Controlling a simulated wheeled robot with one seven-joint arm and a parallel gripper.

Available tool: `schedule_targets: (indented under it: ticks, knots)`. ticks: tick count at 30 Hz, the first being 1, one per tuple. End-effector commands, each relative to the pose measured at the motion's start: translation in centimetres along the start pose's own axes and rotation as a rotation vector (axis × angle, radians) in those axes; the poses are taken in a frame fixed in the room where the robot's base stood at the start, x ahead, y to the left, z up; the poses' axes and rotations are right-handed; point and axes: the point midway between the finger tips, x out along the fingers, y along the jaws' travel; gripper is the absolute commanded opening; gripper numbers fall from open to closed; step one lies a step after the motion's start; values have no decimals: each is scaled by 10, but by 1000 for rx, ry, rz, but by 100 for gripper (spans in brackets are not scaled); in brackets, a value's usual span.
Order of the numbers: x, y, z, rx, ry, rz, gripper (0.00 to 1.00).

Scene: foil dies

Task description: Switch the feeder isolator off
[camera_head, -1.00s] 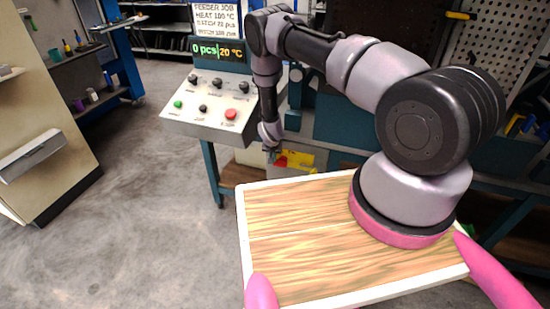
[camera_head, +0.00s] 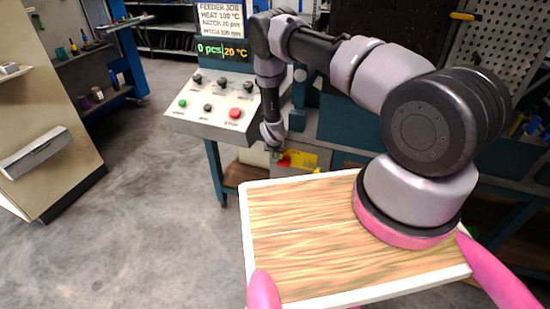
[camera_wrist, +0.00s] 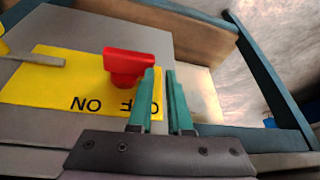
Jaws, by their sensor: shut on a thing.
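The feeder isolator is a grey box with a yellow plate (camera_wrist: 60,85) marked ON and OFF, upside down in the wrist view. A red handle (camera_wrist: 130,62) stands out from the plate. My gripper (camera_wrist: 160,72) has its two green fingers close together at the handle's right end, shut on it. The left finger partly covers the OFF lettering. The grip itself is hard to see. In the head view the yellow plate (camera_head: 304,159) and my gripper (camera_head: 274,153) are small, below the control panel. I cannot tell the handle's exact setting.
A grey rod (camera_wrist: 38,60) with a yellow end lies over the plate's left edge. The sloped control panel (camera_head: 214,118) with knobs and buttons stands above left of the isolator. Its display (camera_head: 222,50) reads 0 pcs, 20 °C. Open floor lies left.

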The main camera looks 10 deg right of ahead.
Motion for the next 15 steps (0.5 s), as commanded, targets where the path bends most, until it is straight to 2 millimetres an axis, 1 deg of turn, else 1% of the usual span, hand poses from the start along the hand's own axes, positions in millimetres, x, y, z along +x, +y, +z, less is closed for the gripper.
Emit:
schedule_targets:
  ticks: [1, 2, 5, 15]
  knots:
    - [3, 1, 3, -3, -2, 0, 0]
    - [1, 1, 3, -3, -2, 0, 0]
    - [-10, 0, 3, -2, -2, 0, 0]
    - [-80, 0, 1, -1, 2, -1, 0]
